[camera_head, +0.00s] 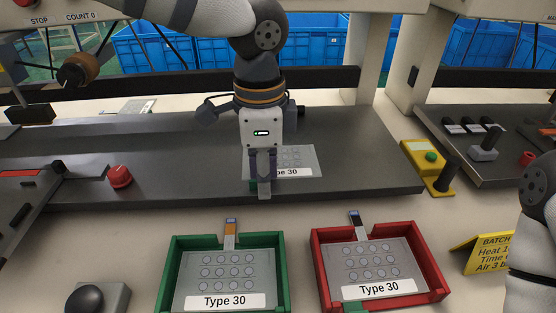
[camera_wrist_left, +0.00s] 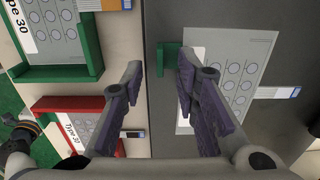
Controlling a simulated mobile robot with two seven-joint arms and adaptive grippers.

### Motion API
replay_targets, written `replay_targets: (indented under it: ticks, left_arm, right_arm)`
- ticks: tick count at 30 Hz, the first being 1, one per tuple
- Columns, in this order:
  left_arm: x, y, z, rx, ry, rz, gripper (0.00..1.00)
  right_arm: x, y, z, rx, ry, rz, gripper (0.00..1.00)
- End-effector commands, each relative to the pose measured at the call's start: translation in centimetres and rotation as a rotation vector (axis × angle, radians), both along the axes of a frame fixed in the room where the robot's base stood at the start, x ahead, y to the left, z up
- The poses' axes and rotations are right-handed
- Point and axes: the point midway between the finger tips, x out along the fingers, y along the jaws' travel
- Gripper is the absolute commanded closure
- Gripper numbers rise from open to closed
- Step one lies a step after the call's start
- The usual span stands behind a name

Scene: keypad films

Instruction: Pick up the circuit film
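A pale film with rows of round pads (camera_head: 308,157) and a "Type 30" label lies flat on the dark grey worktop. It also shows in the wrist view (camera_wrist_left: 238,60), with a blue-tipped tail (camera_wrist_left: 275,92). Two similar films lie in trays: one in the green tray (camera_head: 229,267), one in the red tray (camera_head: 378,262). My left gripper (camera_head: 263,177) points down in front of the worktop film and hides part of it. Its fingers (camera_wrist_left: 160,75) are apart with nothing between them; one finger overlaps the film's label edge. My right gripper is out of the head view.
The green tray's rim (camera_head: 170,268) and red tray's rim (camera_head: 320,262) stand on the pale table in front. A small green block (camera_wrist_left: 168,57) sits by the film. A red button (camera_head: 120,177) is left; a yellow box with green button (camera_head: 430,157) is right.

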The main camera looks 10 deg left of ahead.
Motion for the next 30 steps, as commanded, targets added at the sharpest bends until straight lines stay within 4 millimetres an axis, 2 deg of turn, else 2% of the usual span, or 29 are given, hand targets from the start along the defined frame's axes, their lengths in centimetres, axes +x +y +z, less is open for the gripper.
replay_targets:
  ticks: [1,2,3,6,17,20,24,29,30]
  left_arm:
    - [0.0,0.0,0.1,0.000,-0.001,0.000,0.72]
    - [0.0,0.0,0.1,0.000,-0.001,0.000,0.76]
    - [0.0,0.0,0.1,0.000,-0.001,0.000,0.84]
    - [0.0,0.0,0.1,0.000,-0.001,0.000,1.00]
    - [0.0,0.0,0.2,0.000,-0.001,0.001,1.00]
    - [0.1,0.0,0.8,-0.001,-0.003,0.002,1.00]
    - [0.1,0.0,3.4,0.000,-0.006,0.002,1.00]
    - [-3.4,-1.3,8.2,0.002,-0.018,-0.002,1.00]
    - [-4.3,-1.7,9.2,0.001,-0.013,-0.002,1.00]
  right_arm:
    - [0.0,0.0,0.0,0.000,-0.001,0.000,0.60]
    - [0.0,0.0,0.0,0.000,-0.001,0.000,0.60]
    - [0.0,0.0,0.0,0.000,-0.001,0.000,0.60]
    - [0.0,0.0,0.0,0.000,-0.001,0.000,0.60]
    - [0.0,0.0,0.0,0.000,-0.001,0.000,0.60]
    - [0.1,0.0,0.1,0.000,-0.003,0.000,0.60]
    - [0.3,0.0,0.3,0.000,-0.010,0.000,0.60]
    - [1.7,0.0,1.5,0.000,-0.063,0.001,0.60]
    - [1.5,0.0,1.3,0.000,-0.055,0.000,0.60]
